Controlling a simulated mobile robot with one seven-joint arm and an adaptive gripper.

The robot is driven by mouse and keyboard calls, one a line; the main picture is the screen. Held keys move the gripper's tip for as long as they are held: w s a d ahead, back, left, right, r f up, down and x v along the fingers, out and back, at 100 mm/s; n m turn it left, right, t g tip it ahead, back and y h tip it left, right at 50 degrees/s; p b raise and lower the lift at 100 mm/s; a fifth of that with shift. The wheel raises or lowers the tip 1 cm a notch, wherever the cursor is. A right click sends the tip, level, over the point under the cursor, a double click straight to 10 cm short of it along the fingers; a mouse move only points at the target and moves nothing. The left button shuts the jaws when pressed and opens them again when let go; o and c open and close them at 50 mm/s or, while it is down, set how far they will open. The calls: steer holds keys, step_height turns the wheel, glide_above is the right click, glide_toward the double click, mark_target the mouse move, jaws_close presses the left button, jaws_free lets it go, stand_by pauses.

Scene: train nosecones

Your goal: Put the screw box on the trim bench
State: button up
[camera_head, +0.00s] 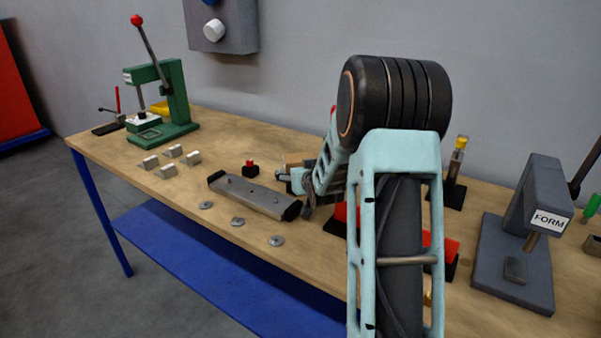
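My arm reaches down over the wooden bench (120,158) from the front right. Its wrist and my gripper (293,188) are small and partly hidden behind my own arm, near the right end of a grey metal bar with dark ends (250,194). I cannot tell whether the fingers are open or shut. A small tan block or box (297,159) shows just behind my gripper; I cannot tell whether it is the screw box or whether the gripper touches it. No box is clearly marked as the screw box.
A green lever press (175,95) stands at the left, with several small metal blocks (167,171) before it. Several washers (238,221) lie along the front edge. A grey press marked FORM (522,245) stands right. Red parts (437,250) lie partly behind my arm.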

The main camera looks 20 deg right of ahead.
steer(key=shift+r+p, duration=0.2)
steer(key=shift+p, duration=0.1)
steer(key=v, duration=1.2)
steer(key=shift+r, duration=0.15)
